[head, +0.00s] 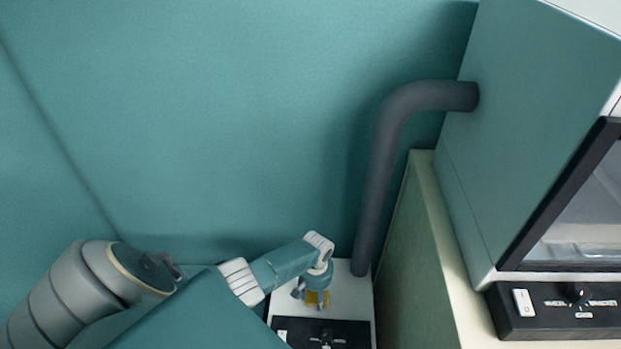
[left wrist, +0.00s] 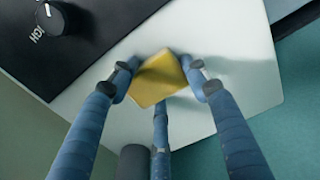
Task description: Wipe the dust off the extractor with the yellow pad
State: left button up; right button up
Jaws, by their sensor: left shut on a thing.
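The extractor (head: 361,297) is a low white box with a black control panel, at the bottom of the head view; its white top (left wrist: 235,60) fills much of the left wrist view. My left gripper (head: 314,297) is over that top, its fingers closed around the yellow pad (left wrist: 158,78). I cannot tell whether the pad touches the surface. Grey shading shows on the white top near the pad; I cannot tell dust from shadow. My right gripper is not in view.
A dark hose (head: 378,175) rises from the extractor's back and bends right into a teal-sided enclosure (head: 540,110). That enclosure stands on a pale cabinet (head: 431,230) right of the extractor. A black panel with a knob (left wrist: 55,18) is at the wrist view's upper left. Teal partitions (head: 220,120) close the back.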

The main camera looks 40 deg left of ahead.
aim_at(326, 298)
pick_arm(q)
jog(key=shift+w+d+b, duration=0.2)
jog(key=shift+w+d, duration=0.35)
jog(key=shift+d, duration=0.25)
jog(key=shift+w+d+b, duration=0.15)
jog(key=shift+w+d, duration=0.35)
jog(key=shift+d, duration=0.3)
jog(key=shift+w+d+b, duration=0.55)
jog(key=shift+w+d, duration=0.6)
jog(key=shift+d, duration=0.2)
jog(key=shift+w+d+f+b, duration=0.15)
jog(key=shift+w+d+b, duration=0.55)
jog(key=shift+d, duration=0.25)
jog(key=shift+w+d, duration=0.2)
jog(key=shift+d, duration=0.1)
jog(key=shift+w, duration=0.1)
jog(key=shift+d, duration=0.1)
